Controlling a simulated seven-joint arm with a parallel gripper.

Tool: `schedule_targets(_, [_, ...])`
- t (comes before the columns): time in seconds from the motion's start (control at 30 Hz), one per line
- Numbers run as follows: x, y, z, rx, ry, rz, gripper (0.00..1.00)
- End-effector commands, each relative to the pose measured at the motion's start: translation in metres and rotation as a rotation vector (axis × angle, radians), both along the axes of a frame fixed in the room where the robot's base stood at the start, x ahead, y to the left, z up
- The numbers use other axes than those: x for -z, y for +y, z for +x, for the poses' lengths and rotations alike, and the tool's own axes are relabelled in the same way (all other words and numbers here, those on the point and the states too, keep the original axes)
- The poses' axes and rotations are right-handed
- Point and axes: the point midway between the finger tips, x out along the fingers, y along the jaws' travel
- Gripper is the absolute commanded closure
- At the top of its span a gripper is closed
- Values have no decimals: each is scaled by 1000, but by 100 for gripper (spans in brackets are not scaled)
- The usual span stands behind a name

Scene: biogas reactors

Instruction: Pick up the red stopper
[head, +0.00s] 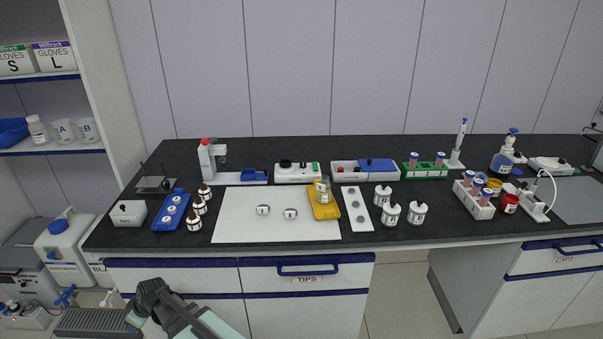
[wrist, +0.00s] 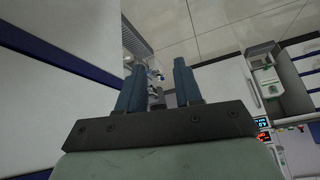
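I cannot make out a red stopper for certain in either view. In the head view, a jar with a red lid (head: 510,203) stands at the right of the bench, and a red top (head: 205,141) sits on a white device at the left. My gripper (wrist: 159,66) is open and empty in the wrist view, its two blue-grey fingers apart. In the head view my arm's end is low in front of the bench's drawers, below the worktop and away from the things on it.
The dark bench (head: 290,150) carries a white mat (head: 260,230), a blue tray (head: 162,222), a yellow tray (head: 332,211), several bottles and a white tube rack (head: 466,200) at the right. A shelf unit (head: 95,75) stands at the left.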

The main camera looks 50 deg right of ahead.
Motion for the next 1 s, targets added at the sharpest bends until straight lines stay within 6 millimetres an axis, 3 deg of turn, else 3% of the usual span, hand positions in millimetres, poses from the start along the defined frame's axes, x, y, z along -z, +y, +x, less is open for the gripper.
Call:
schedule_targets(0.03, [-20,3,17,-13,-48,3,66])
schedule_targets(0.2, [-86,13,60,-59,-210,9,66])
schedule_targets(0.4, [-164,17,102,-97,-382,4,66])
schedule_targets(0.57, [-217,7,127,-110,-484,-10,66])
schedule_targets(0.67, [-248,-13,144,-106,-530,-26,66])
schedule_targets(0.73, [-265,-40,156,-95,-545,-43,66])
schedule_targets(1.0, [-281,-150,174,-32,-489,-92,66])
